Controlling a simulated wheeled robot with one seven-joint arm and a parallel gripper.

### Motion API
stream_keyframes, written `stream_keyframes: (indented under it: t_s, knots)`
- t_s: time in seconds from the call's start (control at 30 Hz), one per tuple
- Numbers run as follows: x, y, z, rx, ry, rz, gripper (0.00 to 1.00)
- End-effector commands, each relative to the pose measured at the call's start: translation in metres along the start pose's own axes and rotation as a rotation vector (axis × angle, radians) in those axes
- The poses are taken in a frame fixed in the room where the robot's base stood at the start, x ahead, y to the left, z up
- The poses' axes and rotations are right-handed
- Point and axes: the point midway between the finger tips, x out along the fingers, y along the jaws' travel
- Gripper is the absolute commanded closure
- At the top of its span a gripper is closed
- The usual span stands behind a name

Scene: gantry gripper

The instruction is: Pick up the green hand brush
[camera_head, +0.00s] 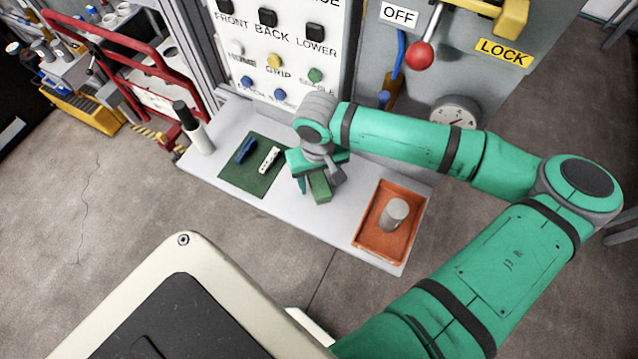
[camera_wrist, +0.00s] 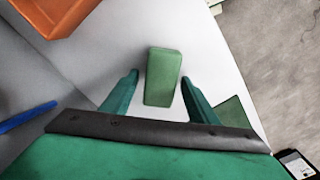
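The green hand brush shows as a plain green block (camera_wrist: 162,76) in the wrist view, on the pale shelf; its bristles are not visible. My gripper (camera_wrist: 159,78) is open, with one green finger on each side of the block and a gap on both sides. I cannot tell how far the fingertips are above the shelf. In the head view the block (camera_head: 320,188) shows just below my gripper (camera_head: 312,184), partly hidden by it.
An orange tray (camera_head: 359,243) with a grey cylinder (camera_head: 394,214) stands right of the brush. A green mat (camera_head: 238,178) with a blue item (camera_head: 245,151) and a white item (camera_head: 270,159) lies left. A black-topped white bottle (camera_head: 200,139) stands farther left. A button panel (camera_head: 290,50) rises behind.

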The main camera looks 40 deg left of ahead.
Motion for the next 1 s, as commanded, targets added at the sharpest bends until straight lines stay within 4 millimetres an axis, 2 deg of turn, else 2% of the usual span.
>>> stream_keyframes:
  t_s: [0.03,0.1,0.17,0.23,0.27,0.47,0.67,0.8,1.0]
  knots:
    - [0.000,0.001,0.000,0.001,0.000,0.000,0.60]
    - [0.000,0.001,0.000,0.002,0.000,0.000,0.76]
    - [0.000,0.001,0.000,0.002,0.000,0.000,0.89]
    - [0.000,0.000,0.000,-0.001,0.000,0.000,0.89]
    - [0.000,-0.001,0.000,-0.001,0.000,0.000,0.92]
    - [-0.001,-0.002,-0.001,-0.005,0.000,0.000,0.92]
    - [-0.012,-0.001,-0.002,-0.003,0.003,0.000,0.92]
    - [-0.031,0.000,-0.001,0.000,0.003,0.000,0.92]
    - [-0.066,-0.030,-0.003,-0.007,0.004,-0.001,0.92]
